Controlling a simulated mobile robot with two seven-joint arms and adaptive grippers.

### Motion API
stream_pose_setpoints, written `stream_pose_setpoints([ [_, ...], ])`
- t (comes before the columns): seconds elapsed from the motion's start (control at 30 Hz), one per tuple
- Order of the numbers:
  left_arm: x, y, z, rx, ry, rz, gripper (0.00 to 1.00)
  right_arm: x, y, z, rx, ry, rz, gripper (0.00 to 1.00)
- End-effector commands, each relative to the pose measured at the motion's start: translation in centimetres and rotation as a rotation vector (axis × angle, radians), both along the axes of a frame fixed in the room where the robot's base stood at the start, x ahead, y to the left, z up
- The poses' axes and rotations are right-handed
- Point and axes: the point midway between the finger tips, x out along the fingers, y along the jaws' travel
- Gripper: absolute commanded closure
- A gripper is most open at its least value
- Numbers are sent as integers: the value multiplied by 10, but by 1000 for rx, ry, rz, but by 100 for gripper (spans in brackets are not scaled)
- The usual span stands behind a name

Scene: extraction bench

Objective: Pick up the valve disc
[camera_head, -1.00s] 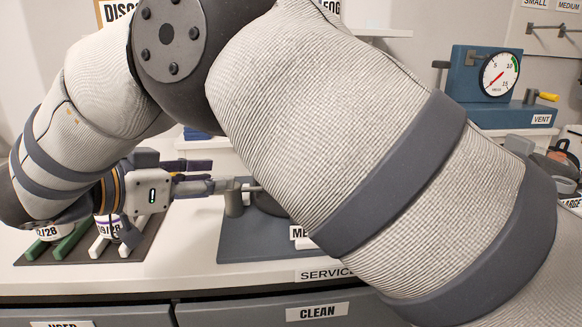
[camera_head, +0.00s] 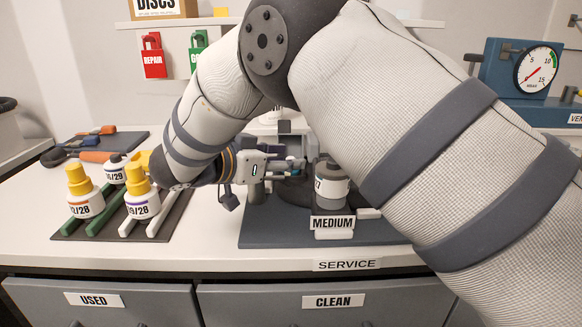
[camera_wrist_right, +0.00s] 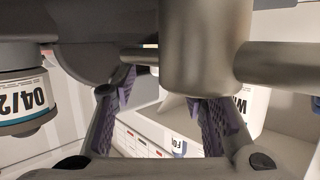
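My right gripper (camera_head: 293,163) is over the back of the dark grey mat (camera_head: 268,232), behind the MEDIUM label and beside a grey metal fitting. In the right wrist view its two purple-padded fingers (camera_wrist_right: 165,100) stand apart with a gap between them. A grey metal cylinder (camera_wrist_right: 205,50) with side rods fills the upper middle of that view, close to the fingertips; I cannot tell whether they touch it. I cannot make out the valve disc for certain; my arm and gripper cover part of the mat. My left gripper is not in view.
A labelled canister (camera_head: 332,187) stands on the mat just right of the gripper. Yellow-capped bottles (camera_head: 85,195) stand on rails at the left. A pressure gauge (camera_head: 537,69) is at the back right. The front strip of the bench is clear.

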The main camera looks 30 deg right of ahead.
Motion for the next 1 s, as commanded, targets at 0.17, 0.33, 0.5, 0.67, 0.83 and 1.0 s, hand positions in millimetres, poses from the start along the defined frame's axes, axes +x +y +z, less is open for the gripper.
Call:
stream_pose_setpoints([
  [0.17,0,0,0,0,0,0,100,0,0,0,0,0,0,84],
  [0.33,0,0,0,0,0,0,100,-1,0,0,0,2,-3,88],
  [0.5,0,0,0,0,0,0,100,-1,0,0,-2,3,-3,88],
  [0.67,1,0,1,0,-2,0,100,-1,0,9,-1,0,-4,97],
  [0.83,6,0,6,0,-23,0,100,-7,3,44,0,-6,-1,100],
  [1.0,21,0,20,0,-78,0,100,-38,13,85,0,-15,1,100],
])
